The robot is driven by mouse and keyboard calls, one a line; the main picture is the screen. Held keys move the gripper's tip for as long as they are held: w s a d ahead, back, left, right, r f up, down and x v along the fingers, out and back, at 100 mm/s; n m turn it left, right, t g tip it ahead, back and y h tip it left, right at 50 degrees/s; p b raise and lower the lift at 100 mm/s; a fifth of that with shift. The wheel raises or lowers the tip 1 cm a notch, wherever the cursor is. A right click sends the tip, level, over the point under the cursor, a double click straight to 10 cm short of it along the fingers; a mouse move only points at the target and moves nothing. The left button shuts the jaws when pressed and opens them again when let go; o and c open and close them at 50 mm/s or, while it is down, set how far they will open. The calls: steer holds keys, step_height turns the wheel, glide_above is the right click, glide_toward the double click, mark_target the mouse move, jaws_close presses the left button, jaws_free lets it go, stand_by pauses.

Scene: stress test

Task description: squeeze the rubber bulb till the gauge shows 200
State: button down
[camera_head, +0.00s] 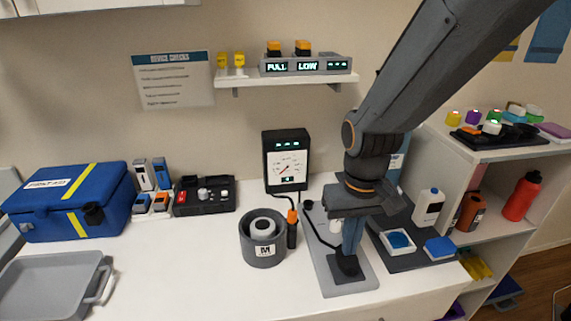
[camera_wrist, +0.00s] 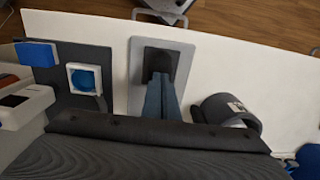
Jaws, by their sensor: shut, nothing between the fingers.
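The gauge (camera_head: 287,160) is a black box with a white dial, standing at the back of the white counter. Its red needle points to the lower left; its small display is too small to read. A dark, block-like piece (camera_head: 345,267), which may be the rubber bulb, sits on a grey plate (camera_head: 328,278) with a black tube running to it. It also shows in the wrist view (camera_wrist: 160,60). My gripper (camera_head: 350,250) points down with its blue fingers together and empty, the tips right at this dark piece. I cannot tell whether they touch it.
A grey cup (camera_head: 262,248) stands left of the plate, with an orange-topped black handle (camera_head: 292,230) beside it. A dark mat (camera_head: 420,257) with a white-and-blue block (camera_head: 398,242) lies to the right. A blue first-aid case (camera_head: 70,200) and grey tray (camera_head: 45,285) are at left.

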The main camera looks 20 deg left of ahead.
steer(key=shift+f, duration=0.5)
steer(key=shift+r+p, duration=1)
steer(key=shift+r, duration=0.2)
steer(key=shift+f, duration=0.1)
steer(key=shift+f+b, duration=0.5)
steer(key=shift+f, duration=0.6)
steer(key=shift+r+p, duration=1.1)
steer(key=shift+r, duration=0.1)
steer(key=shift+f, duration=0.15)
